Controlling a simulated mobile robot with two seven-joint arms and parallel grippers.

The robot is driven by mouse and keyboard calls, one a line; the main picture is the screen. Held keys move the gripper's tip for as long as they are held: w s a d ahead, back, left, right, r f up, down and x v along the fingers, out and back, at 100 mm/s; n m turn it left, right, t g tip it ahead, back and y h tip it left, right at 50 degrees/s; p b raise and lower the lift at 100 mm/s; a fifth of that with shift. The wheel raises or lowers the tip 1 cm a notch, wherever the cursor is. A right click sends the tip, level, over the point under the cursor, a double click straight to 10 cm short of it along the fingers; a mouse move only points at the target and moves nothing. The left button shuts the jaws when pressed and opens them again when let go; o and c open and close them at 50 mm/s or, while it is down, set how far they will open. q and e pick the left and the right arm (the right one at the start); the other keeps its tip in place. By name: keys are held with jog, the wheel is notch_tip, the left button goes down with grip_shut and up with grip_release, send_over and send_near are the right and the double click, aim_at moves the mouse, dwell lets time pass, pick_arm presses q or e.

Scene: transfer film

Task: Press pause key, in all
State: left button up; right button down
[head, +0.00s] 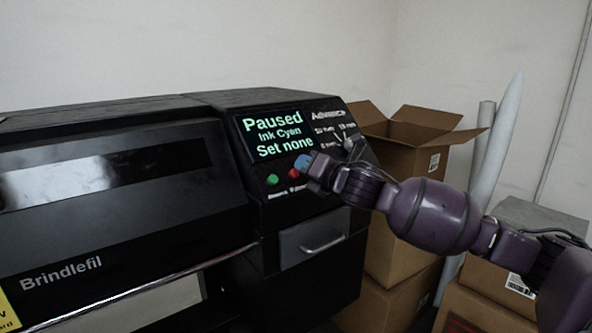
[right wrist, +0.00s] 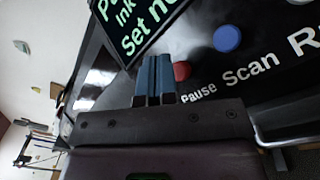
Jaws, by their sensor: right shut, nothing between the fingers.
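The black printer's control panel shows a lit display (head: 278,134) reading "Paused", "Ink Cyan", "Set none". The red button (head: 294,173) sits below the display, right of a green button (head: 272,180). In the right wrist view the red button (right wrist: 181,71) is beside my finger pads, with the word "Pause" near it. My right gripper (head: 304,163) is shut and empty, its blue-grey fingertips at the panel by the red button. I cannot tell whether they touch it. A blue button (right wrist: 228,38), near the word "Scan", shows in the right wrist view. My left gripper is out of view.
A knob (head: 348,143) sits right of the display. A drawer with a handle (head: 322,245) is below the panel. An open cardboard box (head: 409,150), more boxes and white rolls (head: 497,140) stand at the right, behind my right arm.

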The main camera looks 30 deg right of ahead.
dwell(0.3)
jog(key=s+r+p, duration=0.3)
jog(key=p, duration=0.1)
jog(key=shift+s+d+r, duration=0.15)
jog(key=shift+s+r, duration=0.15)
jog(key=shift+s, duration=0.05)
dwell(0.9)
